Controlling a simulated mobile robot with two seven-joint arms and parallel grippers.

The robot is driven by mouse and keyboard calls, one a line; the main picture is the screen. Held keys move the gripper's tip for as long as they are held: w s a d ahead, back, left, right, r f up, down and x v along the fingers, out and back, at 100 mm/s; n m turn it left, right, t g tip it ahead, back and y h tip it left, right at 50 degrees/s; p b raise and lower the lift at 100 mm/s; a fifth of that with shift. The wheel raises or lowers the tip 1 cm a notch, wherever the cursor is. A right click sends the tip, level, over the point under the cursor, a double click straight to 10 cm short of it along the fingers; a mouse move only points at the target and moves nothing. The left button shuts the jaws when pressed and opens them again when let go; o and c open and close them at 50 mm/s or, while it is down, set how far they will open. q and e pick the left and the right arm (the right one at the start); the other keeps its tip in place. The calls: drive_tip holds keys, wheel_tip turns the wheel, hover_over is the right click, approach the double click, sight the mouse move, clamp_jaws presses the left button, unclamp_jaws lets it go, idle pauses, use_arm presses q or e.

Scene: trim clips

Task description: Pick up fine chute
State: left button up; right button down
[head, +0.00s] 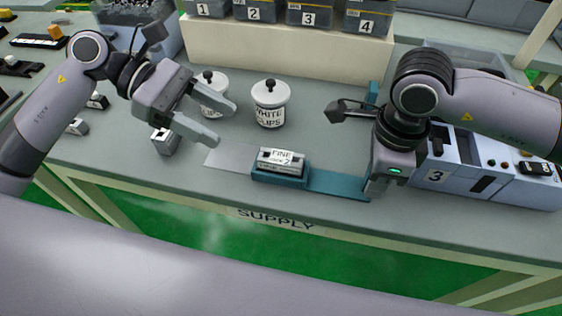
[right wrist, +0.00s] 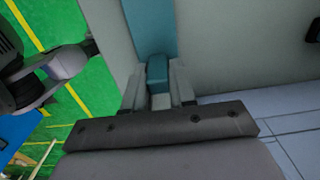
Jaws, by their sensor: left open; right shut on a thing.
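A grey block labelled FINE (head: 281,158) sits in a teal cradle (head: 278,181) on the grey table, in the middle of the head view. A flat teal strip (head: 338,184) runs from the cradle right to my right gripper (head: 380,185). In the right wrist view, my right gripper (right wrist: 160,95) is shut on a teal block (right wrist: 158,72), with a teal strip (right wrist: 150,25) beyond it. Which teal part is the fine chute's grip is not clear in the head view. My left gripper (head: 223,122) is open and empty, above the table and left of the FINE block.
Two white lidded jars, one lettered WHITE CLIPS (head: 270,105), stand behind the FINE block. Numbered grey bins (head: 310,15) line a cream ledge at the back. A pale unit marked 3 (head: 437,175) is at right. The front edge carries a SUPPLY label (head: 275,219).

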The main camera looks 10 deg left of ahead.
sight(277, 157)
use_arm(q)
drive_tip(key=x, duration=1.1)
drive_tip(key=shift+d+f, duration=0.2)
drive_tip(key=shift+f, duration=0.25)
drive_tip(key=c, duration=1.1)
wheel_tip(277, 157, up, 10)
drive_tip(key=shift+r, duration=0.1)
drive_tip(key=shift+c, duration=0.2)
use_arm(e)
drive_tip(key=c, duration=0.8)
unclamp_jaws()
drive_tip(key=shift+c, duration=0.2)
